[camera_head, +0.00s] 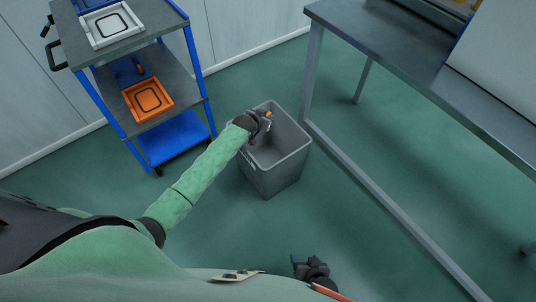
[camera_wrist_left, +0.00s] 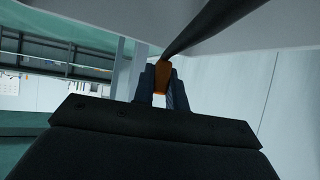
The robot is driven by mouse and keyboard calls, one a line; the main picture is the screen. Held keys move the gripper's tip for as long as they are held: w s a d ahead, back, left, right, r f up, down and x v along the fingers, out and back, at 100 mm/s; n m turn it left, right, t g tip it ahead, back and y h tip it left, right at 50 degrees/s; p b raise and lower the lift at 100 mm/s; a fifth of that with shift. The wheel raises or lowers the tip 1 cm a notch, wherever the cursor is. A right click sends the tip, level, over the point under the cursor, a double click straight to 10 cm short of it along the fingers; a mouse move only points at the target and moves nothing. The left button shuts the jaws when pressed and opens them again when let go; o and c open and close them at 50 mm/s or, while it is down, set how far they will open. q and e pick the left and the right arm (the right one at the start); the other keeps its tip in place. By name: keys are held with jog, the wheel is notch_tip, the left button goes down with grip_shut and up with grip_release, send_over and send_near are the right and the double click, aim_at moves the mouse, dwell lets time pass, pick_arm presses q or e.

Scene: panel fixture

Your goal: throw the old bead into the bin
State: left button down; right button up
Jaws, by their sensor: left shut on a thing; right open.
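The grey bin (camera_head: 275,174) stands on the green floor, open at the top. My left gripper (camera_head: 266,120) is over the bin's opening, near its far left rim. In the left wrist view my left gripper (camera_wrist_left: 161,82) is shut on an orange piece (camera_wrist_left: 161,72). A long dark strip (camera_wrist_left: 212,22), which I take for the old bead, runs from there to the upper right. In the head view its lower part is hard to make out. My right gripper (camera_head: 297,262) is open and empty, low in the head view and away from the bin.
A blue and grey cart (camera_head: 190,62) stands left of the bin, with a white tray (camera_head: 111,25) on top and an orange tray (camera_head: 147,98) on its middle shelf. A metal table (camera_head: 420,62) stands to the right, its leg close to the bin. Floor in front is clear.

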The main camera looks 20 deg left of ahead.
pick_arm(q)
notch_tip(320, 180, down, 4)
jog(key=b, duration=0.3)
jog(key=shift+f, duration=0.2)
jog(key=c, duration=1.3)
grip_release()
jog(key=shift+c, duration=0.2)
jog(key=shift+p+v, duration=0.35)
jog(key=shift+v, duration=3.55)
